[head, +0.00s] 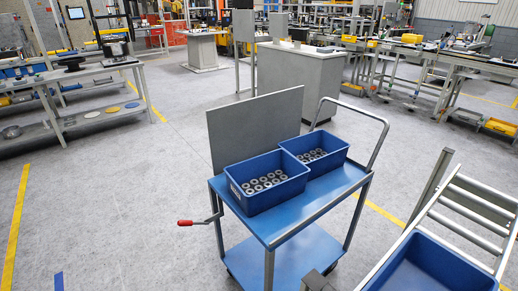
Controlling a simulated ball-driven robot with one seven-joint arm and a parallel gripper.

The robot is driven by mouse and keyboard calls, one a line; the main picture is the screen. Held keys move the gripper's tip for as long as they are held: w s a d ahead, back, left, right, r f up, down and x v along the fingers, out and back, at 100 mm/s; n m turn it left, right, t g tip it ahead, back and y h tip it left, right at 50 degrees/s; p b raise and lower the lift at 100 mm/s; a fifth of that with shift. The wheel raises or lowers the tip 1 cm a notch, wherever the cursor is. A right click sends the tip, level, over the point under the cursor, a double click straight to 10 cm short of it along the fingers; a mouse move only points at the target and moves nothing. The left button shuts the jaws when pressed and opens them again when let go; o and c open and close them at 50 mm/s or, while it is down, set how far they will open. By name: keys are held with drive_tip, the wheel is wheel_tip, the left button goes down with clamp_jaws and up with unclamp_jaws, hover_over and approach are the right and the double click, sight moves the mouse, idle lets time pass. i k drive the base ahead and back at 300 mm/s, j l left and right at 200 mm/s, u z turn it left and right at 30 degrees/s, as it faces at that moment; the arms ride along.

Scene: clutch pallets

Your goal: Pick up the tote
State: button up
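Two blue totes stand on the top shelf of a blue cart. The nearer tote (246,201) is at the left and holds several grey ring-shaped parts in rows. The farther tote (333,172) is to its right and also holds several such rings. A third blue tote (430,262) is at the bottom right, cut off by the frame edge; the part of its inside that shows looks empty. I cannot make out my gripper in the head view.
The cart (310,212) has a grey upright panel (256,128), a red-handled crank (187,222) at the left and a tubular handle (377,142). A slatted metal frame (470,215) stands at the right. Workbenches line the back and left. The floor left of the cart is clear.

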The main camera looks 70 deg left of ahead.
sight(321, 151)
drive_tip(key=u, duration=1.55)
drive_tip(key=i+j+u, duration=0.5)
drive_tip(key=i, duration=0.3)
